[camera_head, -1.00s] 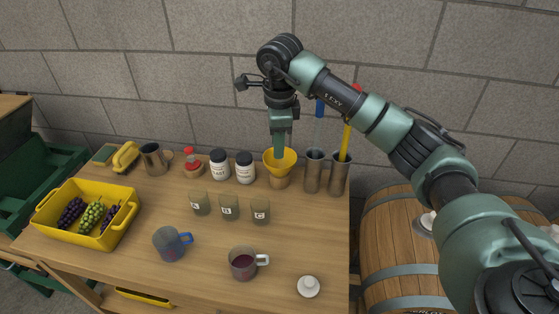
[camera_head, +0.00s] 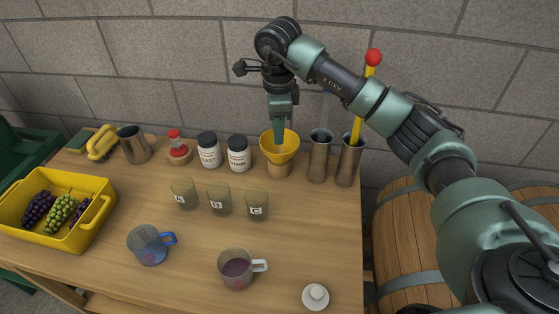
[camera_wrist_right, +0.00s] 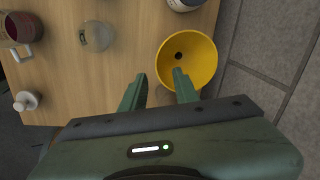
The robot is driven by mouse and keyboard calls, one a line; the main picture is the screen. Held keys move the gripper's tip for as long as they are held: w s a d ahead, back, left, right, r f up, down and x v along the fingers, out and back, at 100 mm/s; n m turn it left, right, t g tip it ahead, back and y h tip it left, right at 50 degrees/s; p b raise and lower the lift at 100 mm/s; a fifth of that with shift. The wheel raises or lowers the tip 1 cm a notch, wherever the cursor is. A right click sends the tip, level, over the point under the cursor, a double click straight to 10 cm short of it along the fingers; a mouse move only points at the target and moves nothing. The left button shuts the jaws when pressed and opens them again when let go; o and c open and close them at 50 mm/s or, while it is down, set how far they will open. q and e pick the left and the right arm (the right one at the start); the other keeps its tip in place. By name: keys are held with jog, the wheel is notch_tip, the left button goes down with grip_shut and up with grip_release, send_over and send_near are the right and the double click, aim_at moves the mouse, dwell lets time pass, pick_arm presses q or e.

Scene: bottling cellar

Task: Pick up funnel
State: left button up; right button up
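The yellow funnel (camera_head: 290,152) stands wide end up in a small wooden holder (camera_head: 279,171) at the back of the table. In the right wrist view the funnel (camera_wrist_right: 203,57) shows its open mouth and dark centre hole. My right gripper (camera_head: 279,141) points down at the funnel from above. In the right wrist view the right gripper (camera_wrist_right: 160,76) is open, with one finger over the funnel's mouth and the other outside its rim. I cannot tell whether either finger touches it. My left gripper is not in view.
Metal cylinders (camera_head: 318,160) with tall tools stand close right of the funnel. Two labelled jars (camera_head: 238,156) stand to its left. Cups A, B and C (camera_head: 220,204), mugs (camera_head: 236,270) and a white lid (camera_head: 316,296) are in front. A yellow crate (camera_head: 75,240) holds grapes.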

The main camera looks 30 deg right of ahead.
aim_at(280, 158)
jog(key=f, duration=0.2)
jog(key=f+p, duration=0.1)
jog(key=f, duration=0.2)
jog(key=f+p, duration=0.1)
jog(key=f, duration=0.1)
jog(key=shift+d+f, duration=0.25)
jog(key=shift+d, duration=0.15)
jog(key=shift+f+p, duration=0.3)
jog(key=shift+f, duration=0.15)
jog(key=shift+c, duration=0.2)
grip_shut()
dwell(0.5)
